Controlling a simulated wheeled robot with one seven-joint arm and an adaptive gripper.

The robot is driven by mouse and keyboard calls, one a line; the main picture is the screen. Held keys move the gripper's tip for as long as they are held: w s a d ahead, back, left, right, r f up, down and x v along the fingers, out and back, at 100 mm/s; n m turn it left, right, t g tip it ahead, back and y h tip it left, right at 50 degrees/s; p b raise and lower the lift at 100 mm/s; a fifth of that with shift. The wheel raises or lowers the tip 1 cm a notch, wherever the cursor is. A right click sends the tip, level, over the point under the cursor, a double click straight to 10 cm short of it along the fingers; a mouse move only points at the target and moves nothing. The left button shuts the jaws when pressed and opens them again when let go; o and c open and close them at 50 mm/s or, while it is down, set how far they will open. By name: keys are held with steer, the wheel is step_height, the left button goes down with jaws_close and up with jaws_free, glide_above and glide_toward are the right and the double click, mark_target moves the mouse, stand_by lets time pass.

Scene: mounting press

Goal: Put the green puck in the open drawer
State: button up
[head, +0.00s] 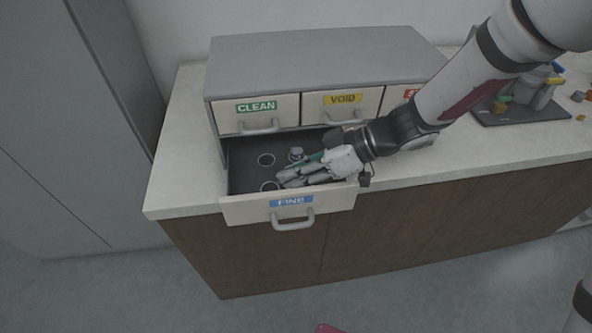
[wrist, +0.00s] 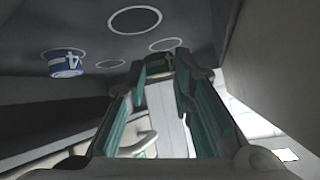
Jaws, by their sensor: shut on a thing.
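The drawer marked FINE (head: 235,207) is pulled out of the grey cabinet. My gripper (head: 283,180) reaches down into it from the right, its fingers low over the drawer floor. In the wrist view, my gripper (wrist: 160,74) is shut on the green puck (wrist: 158,63), of which only a dark green part with a pale mark shows between the fingertips. Whether the puck touches the floor I cannot tell. In the head view the fingers hide the puck.
A blue-and-white puck (head: 296,154) stands in the drawer behind my fingers; it also shows in the wrist view (wrist: 65,63). Ringed spots (head: 266,159) mark the floor. The CLEAN drawer (head: 240,118) and VOID drawer (head: 322,106) above are shut. A dark tray (head: 510,119) stands right.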

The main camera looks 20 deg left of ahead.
steer(key=shift+d+f+b, duration=0.1)
steer(key=shift+f+b, duration=0.55)
steer(key=shift+b, duration=0.25)
steer(key=o, duration=0.5)
steer(key=shift+s, duration=0.1)
steer(key=shift+o, duration=1)
steer(key=shift+f, duration=0.15)
steer(key=shift+s, duration=0.1)
steer(key=shift+r+p, duration=0.5)
steer(key=shift+p, duration=0.3)
steer(key=v, duration=1.2)
steer(key=shift+r, duration=0.35)
